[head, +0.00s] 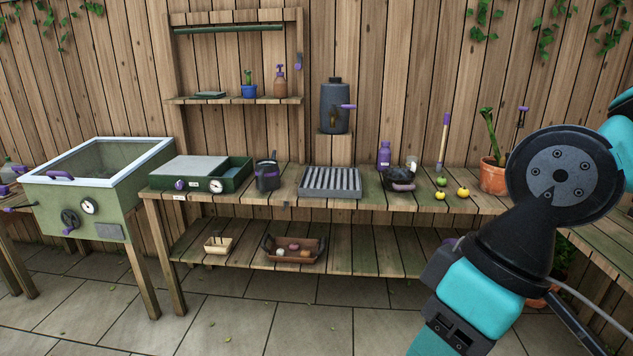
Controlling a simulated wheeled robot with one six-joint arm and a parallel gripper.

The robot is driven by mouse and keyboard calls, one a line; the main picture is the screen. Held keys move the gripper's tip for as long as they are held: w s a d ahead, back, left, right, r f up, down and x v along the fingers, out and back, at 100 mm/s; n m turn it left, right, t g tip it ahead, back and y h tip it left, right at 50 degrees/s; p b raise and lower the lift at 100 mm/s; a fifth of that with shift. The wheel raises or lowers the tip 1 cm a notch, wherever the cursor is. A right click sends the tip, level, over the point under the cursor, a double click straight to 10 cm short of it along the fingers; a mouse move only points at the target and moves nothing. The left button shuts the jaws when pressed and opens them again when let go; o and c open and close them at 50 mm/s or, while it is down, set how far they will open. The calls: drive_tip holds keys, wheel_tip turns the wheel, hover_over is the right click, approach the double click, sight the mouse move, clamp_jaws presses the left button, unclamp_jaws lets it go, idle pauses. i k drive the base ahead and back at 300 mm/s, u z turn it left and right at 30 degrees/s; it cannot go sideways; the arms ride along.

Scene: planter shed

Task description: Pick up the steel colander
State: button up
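I cannot pick out a steel colander with certainty. A dark round bowl-like vessel (398,181) with a purple part stands on the wooden bench, right of the ribbed grey tray. It is too small to tell whether it has holes. A small clear or shiny item (411,163) shows at its back right edge. My arm fills the right side of the head view, in front of the bench's right part. My gripper's fingers are not in view.
The bench (345,207) also holds a green stove box (200,175), a dark pot (267,175), a ribbed tray (330,182), a purple bottle (384,154), small fruits (463,193) and a potted cactus (493,175). The lower shelf bears a brown basket (293,249). The paved floor in front is clear.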

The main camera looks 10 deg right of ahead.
sight(399, 183)
drive_tip(key=i, duration=2.45)
drive_tip(key=z, duration=3.5)
drive_tip(key=k, duration=1.1)
drive_tip(key=u, duration=1.1)
drive_tip(key=i, duration=0.25)
drive_tip(key=u, duration=0.25)
